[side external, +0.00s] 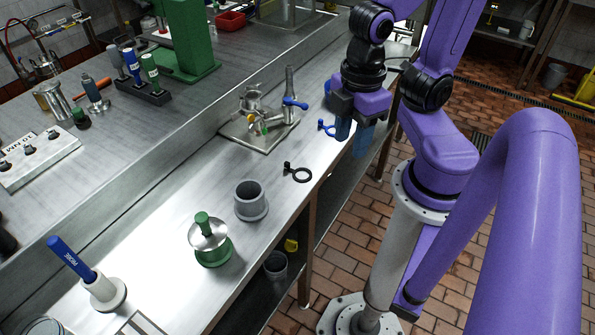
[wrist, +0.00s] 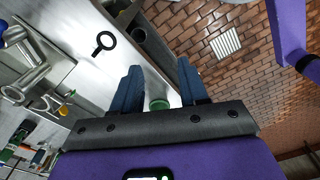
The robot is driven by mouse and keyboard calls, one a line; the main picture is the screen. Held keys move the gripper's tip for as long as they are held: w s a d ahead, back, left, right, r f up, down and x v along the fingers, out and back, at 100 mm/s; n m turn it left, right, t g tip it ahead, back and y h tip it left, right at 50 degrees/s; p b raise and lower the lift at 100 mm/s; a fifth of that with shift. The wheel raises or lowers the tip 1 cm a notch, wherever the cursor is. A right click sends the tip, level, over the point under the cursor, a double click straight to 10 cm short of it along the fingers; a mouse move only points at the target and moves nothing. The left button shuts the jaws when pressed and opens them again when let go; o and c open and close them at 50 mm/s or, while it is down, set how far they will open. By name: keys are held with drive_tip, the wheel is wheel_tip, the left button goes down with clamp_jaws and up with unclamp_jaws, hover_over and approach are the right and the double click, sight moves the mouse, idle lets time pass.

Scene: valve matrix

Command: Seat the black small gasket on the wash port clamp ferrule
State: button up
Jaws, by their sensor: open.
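A black gasket (side external: 302,175), a thin ring with a short tab, lies flat on the steel bench. It also shows in the wrist view (wrist: 105,41), left of the fingers. My gripper (side external: 352,148) is open and empty, its blue fingers pointing down above the bench's front edge, behind and to the right of the gasket. The fingers also show in the wrist view (wrist: 159,72). A metal valve assembly (side external: 268,120) with a blue handle stands on a plate behind the gasket. I cannot tell which of its fittings is the wash port clamp ferrule.
A blue ring with a tab (side external: 326,127) lies near my fingers. A grey cup (side external: 250,201), a green pot with a metal lid (side external: 211,246) and a blue-handled probe in a white holder (side external: 103,292) stand nearer the camera. Bare bench surrounds the black gasket.

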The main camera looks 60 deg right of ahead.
drive_tip(key=shift+o, duration=0.2)
drive_tip(key=n+h, duration=0.2)
drive_tip(key=n, duration=0.4)
hover_over(287, 162)
drive_tip(key=a, duration=0.2)
drive_tip(key=f, duration=1.3)
drive_tip(key=shift+w+d+f, duration=0.1)
drive_tip(key=shift+w+d, duration=0.15)
drive_tip(key=shift+w, duration=0.05)
drive_tip(key=shift+s+d+f, duration=0.15)
drive_tip(key=shift+f, duration=0.4)
drive_tip(key=shift+s+d+f, duration=0.15)
drive_tip(key=shift+d+f, duration=0.05)
drive_tip(key=shift+f, duration=0.35)
drive_tip(key=shift+s+d+f, duration=0.15)
drive_tip(key=shift+f, duration=0.4)
drive_tip(key=shift+w+d+f, duration=0.1)
drive_tip(key=shift+f, duration=0.85)
clamp_jaws()
